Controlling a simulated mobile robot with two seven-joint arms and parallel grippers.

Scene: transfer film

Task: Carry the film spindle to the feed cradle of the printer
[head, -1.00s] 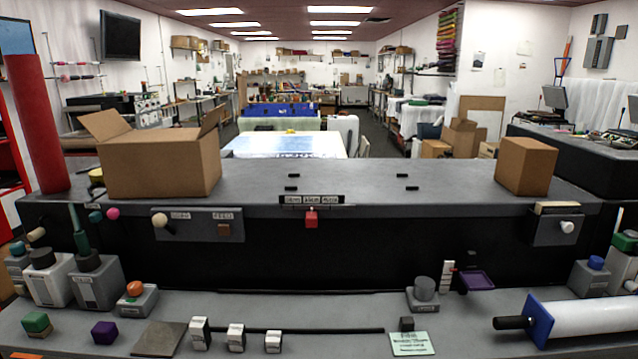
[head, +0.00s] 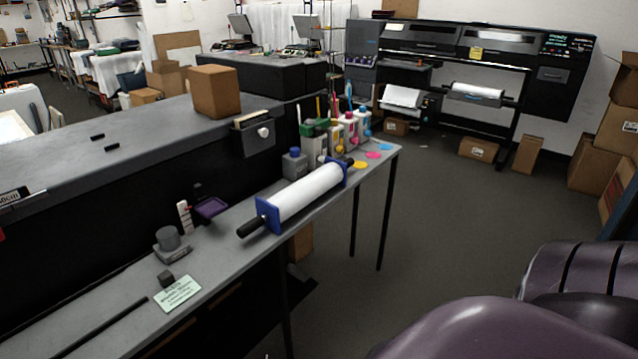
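The film spindle (head: 308,192) is a white roll with blue end flanges and black end handles. It lies along the right end of the grey bench. The large black printer (head: 455,62) stands against the far wall at the upper right. On its front, a white roll (head: 476,90) sits on a dark bar, and I cannot tell whether that is the feed cradle. Neither of my grippers shows in the view, and nothing is touching the spindle.
The grey bench (head: 228,262) also carries a green card (head: 177,293), a purple tray (head: 210,207) and several ink bottles (head: 348,132). Cardboard boxes (head: 478,148) stand on the floor by the printer. Open grey floor (head: 450,205) lies between bench and printer.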

